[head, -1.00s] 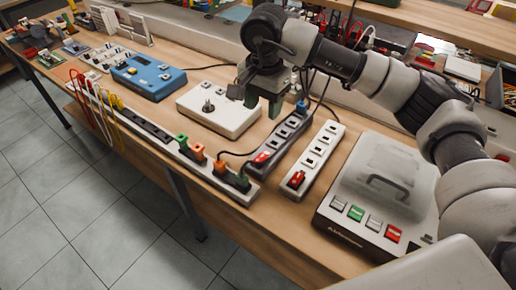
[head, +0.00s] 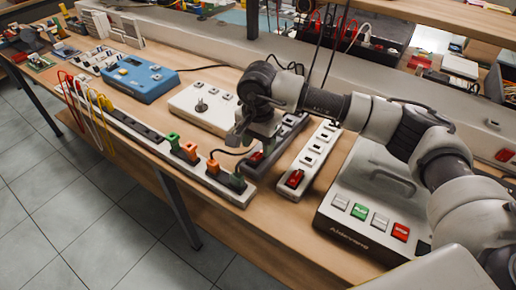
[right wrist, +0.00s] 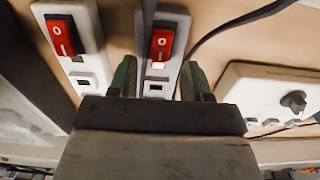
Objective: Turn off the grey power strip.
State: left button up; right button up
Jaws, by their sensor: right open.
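The grey power strip (head: 292,128) lies on the wooden bench, partly hidden behind my right gripper in the head view. Its red rocker switch (head: 256,157) shows at its near end, just below the gripper. In the right wrist view the red switch (right wrist: 162,43), marked 0 and I, is beyond the gap between my fingers. My right gripper (right wrist: 158,80) is open and empty, with one green-grey finger on each side of the grey strip (right wrist: 158,80). Contact with the strip cannot be told. In the head view the right gripper (head: 248,138) hides its own fingertips. My left gripper is not in view.
A white power strip (head: 313,157) with a red switch lies close beside the grey one. A long front strip (head: 150,131) holds coloured plugs. A white box with a knob (head: 204,116), a blue device (head: 143,77) and a grey-lidded machine (head: 375,190) stand nearby. A dark cable (right wrist: 225,28) passes close.

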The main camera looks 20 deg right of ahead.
aim_at(257, 155)
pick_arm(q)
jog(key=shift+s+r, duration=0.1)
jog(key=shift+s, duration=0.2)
pick_arm(e)
jog(key=shift+f, duration=1.35)
grip_shut()
jog(key=t+h+b, duration=0.1)
jog(key=b, duration=0.1)
jog(key=h+b, duration=0.1)
jog(key=b, duration=0.1)
jog(key=shift+s+a+f+t, duration=0.15)
jog(key=shift+a+t, duration=0.15)
jog(key=shift+t, duration=0.1)
jog(key=shift+r+t+h+b, duration=0.2)
jog(key=shift+t+h+b, duration=0.15)
jog(key=shift+h, duration=0.25)
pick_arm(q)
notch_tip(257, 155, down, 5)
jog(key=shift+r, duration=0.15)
pick_arm(e)
jog(key=shift+s+r, duration=0.1)
grip_release()
